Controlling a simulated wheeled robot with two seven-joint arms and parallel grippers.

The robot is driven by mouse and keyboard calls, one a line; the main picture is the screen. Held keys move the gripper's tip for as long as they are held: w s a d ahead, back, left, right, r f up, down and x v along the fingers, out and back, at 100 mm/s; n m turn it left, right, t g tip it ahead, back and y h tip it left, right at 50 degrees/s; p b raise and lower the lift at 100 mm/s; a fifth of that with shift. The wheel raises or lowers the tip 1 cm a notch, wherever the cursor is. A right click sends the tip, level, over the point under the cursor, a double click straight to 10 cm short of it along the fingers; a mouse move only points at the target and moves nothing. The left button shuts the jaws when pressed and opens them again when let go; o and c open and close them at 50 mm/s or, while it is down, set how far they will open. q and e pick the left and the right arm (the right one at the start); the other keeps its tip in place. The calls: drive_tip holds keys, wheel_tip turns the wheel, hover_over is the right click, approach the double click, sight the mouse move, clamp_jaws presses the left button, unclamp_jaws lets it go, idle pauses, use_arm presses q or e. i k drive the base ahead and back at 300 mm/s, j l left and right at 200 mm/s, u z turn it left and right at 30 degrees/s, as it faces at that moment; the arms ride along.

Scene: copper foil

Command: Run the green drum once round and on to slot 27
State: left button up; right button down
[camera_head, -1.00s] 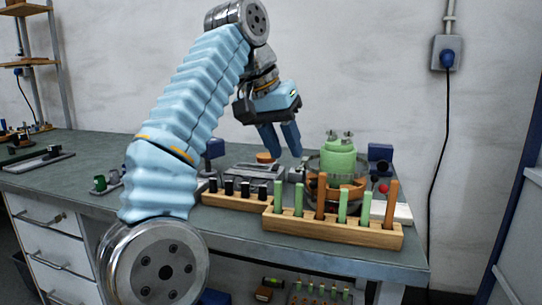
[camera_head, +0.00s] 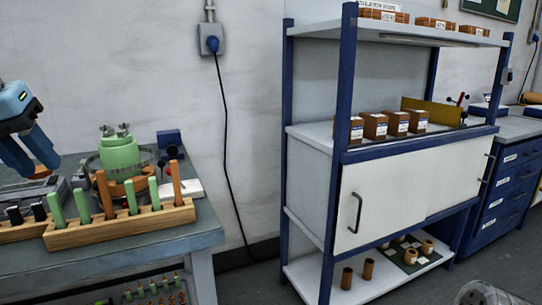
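The green drum (camera_head: 119,152) stands upright on a round base ringed in orange-brown (camera_head: 136,186), near the right end of the workbench. Two small knobs sit on its top. Slot numbers cannot be read at this size. My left gripper (camera_head: 32,160) hangs at the left edge, left of the drum and apart from it. My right gripper is not in view.
A wooden rack (camera_head: 120,228) with green and brown pegs stands in front of the drum. A blue-framed shelf unit (camera_head: 333,160) with boxes stands to the right. Floor shows between bench and shelf. A cable (camera_head: 224,120) hangs on the wall.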

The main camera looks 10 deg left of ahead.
sight(121, 161)
drive_tip(key=k+j, duration=0.1)
drive_tip(key=k, duration=0.85)
